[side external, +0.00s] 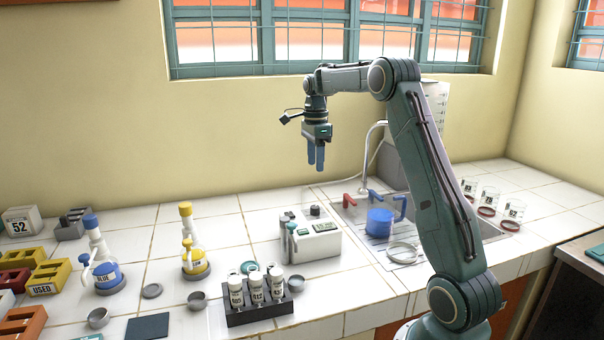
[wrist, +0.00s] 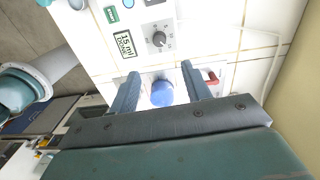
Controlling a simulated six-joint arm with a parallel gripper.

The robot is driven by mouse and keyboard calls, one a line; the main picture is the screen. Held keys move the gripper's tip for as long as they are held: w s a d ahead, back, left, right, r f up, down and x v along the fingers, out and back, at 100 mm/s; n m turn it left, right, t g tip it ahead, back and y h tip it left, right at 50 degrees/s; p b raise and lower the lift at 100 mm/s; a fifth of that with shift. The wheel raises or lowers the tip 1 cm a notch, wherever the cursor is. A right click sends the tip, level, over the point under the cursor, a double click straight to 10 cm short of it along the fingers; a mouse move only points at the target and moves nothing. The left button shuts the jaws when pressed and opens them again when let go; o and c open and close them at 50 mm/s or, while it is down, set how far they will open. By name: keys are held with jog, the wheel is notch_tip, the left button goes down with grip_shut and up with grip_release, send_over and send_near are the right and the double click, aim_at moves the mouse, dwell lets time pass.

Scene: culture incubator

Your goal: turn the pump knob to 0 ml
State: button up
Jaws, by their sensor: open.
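The pump looks like a white box (side external: 318,245) on the tiled counter, left of the sink. In the wrist view its white face (wrist: 130,20) is at the top, with a green display (wrist: 124,43) that seems to read 15 ml. A round grey knob (wrist: 159,39) with marks around it sits beside the display. My gripper (side external: 316,167) hangs pointing down, high above the pump, and is open and empty. In the wrist view, the open fingers (wrist: 162,80) are below the knob in the picture, apart from it.
A blue jug (side external: 379,223) stands in the sink near the tap (side external: 366,160) and red handle (side external: 350,200). A dark rack (side external: 260,314) of several labelled vials stands before the pump. Blue (side external: 106,275) and yellow (side external: 195,260) bottles stand left. Air around my gripper is clear.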

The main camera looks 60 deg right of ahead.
aim_at(316, 206)
jog(key=shift+f, duration=0.15)
jog(key=f, duration=1.3)
jog(key=shift+s+a+f, duration=0.2)
jog(key=shift+a, duration=0.05)
jog(key=c, duration=1)
